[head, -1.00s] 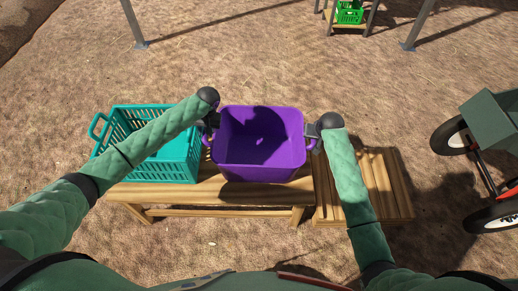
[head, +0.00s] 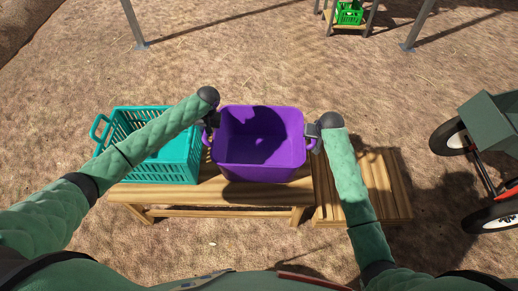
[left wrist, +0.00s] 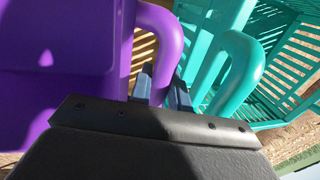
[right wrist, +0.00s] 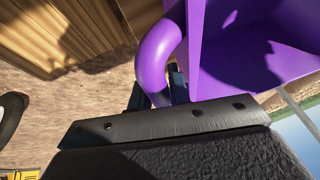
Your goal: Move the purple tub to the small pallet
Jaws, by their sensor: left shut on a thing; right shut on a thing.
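The purple tub (head: 260,145) is upright and empty at the right end of the wooden bench (head: 215,192). I cannot tell whether it rests on the bench or hangs just above it. My left gripper (head: 211,130) is shut on the tub's left handle, which also shows in the left wrist view (left wrist: 160,50). My right gripper (head: 312,138) is shut on the tub's right handle, seen in the right wrist view (right wrist: 158,55). The small slatted wooden pallet (head: 385,185) lies right of the bench, lower than it, partly hidden by my right arm.
A teal crate (head: 180,165) stands on the bench left of the tub, close to my left gripper. A wheeled cart (head: 490,125) stands on the ground at the right. A green crate (head: 349,14) sits on a stand far back. Open ground lies beyond the bench.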

